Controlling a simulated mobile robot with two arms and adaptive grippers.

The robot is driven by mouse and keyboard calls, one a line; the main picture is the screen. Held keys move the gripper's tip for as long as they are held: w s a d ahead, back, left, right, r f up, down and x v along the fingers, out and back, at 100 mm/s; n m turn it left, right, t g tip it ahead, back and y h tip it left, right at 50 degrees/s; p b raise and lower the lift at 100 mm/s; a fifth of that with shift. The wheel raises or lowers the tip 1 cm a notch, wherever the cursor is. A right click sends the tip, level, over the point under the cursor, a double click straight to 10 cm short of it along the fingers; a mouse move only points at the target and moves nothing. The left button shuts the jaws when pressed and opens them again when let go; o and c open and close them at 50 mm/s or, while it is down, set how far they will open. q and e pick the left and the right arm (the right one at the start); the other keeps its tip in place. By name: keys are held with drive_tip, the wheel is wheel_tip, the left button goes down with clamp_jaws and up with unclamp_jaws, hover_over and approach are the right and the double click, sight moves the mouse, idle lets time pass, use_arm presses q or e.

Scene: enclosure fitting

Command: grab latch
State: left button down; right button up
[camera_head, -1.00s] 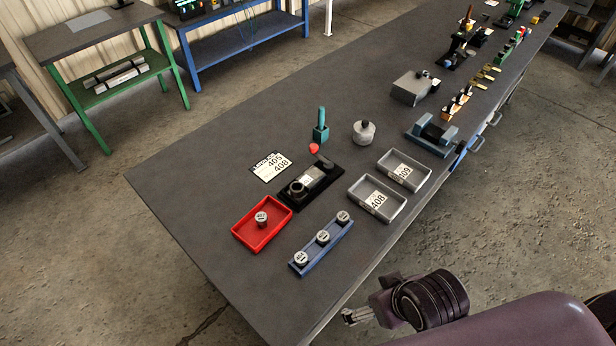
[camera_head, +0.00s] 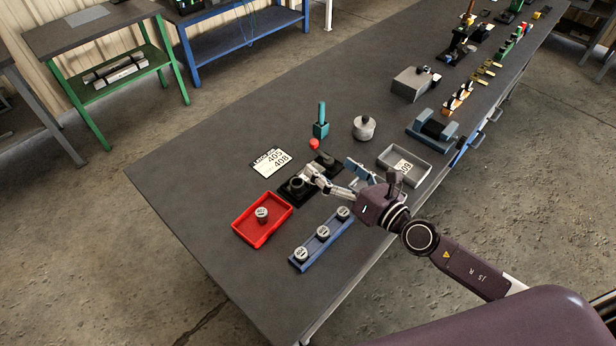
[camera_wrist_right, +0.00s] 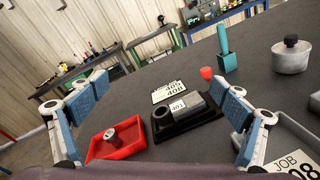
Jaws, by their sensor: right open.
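A black fixture (camera_head: 292,191) stands on the bench, with a grey labelled body (camera_wrist_right: 186,103) on it in the right wrist view. A red knob (camera_head: 314,144) shows at its far end, also in the right wrist view (camera_wrist_right: 206,72); it is probably the latch's handle, though the latch itself is hard to make out. My right gripper (camera_head: 338,176) is open and empty, its fingers spread above the fixture and partly hiding it. In the right wrist view the fixture lies between the fingers (camera_wrist_right: 160,100), apparently beyond them. My left gripper is out of view.
A red tray (camera_head: 248,235) with one round part and a blue rack (camera_head: 312,257) with several parts are near.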

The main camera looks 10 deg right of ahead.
sight(306, 179)
drive_tip(key=f+n+g, duration=0.1)
drive_tip(key=f+n, duration=0.1)
drive_tip(key=d+f+n+g, duration=0.1)
drive_tip(key=f+n, duration=0.1)
drive_tip(key=f, duration=0.1)
drive_tip(key=s+d+f+n+g, duration=0.1)
drive_tip(key=f+n, duration=0.1)
drive_tip(key=shift+f+n+g, duration=0.3)
drive_tip(key=shift+g, duration=0.1)
drive_tip(key=shift+w+d+f, duration=0.1)
drive_tip(key=shift+f, duration=0.25)
drive_tip(key=x, duration=0.7)
drive_tip(key=shift+w+a+r, duration=0.2)
drive_tip(key=shift+w+a, duration=0.05)
drive_tip(key=shift+w, duration=0.1)
drive_tip(key=shift+c, duration=0.2)
drive_tip(key=shift+s, duration=0.1)
drive_tip(key=c, duration=1.7)
drive_tip(key=shift+r+p, duration=0.2)
drive_tip(key=shift+p, duration=0.15)
drive_tip(key=c, duration=0.4)
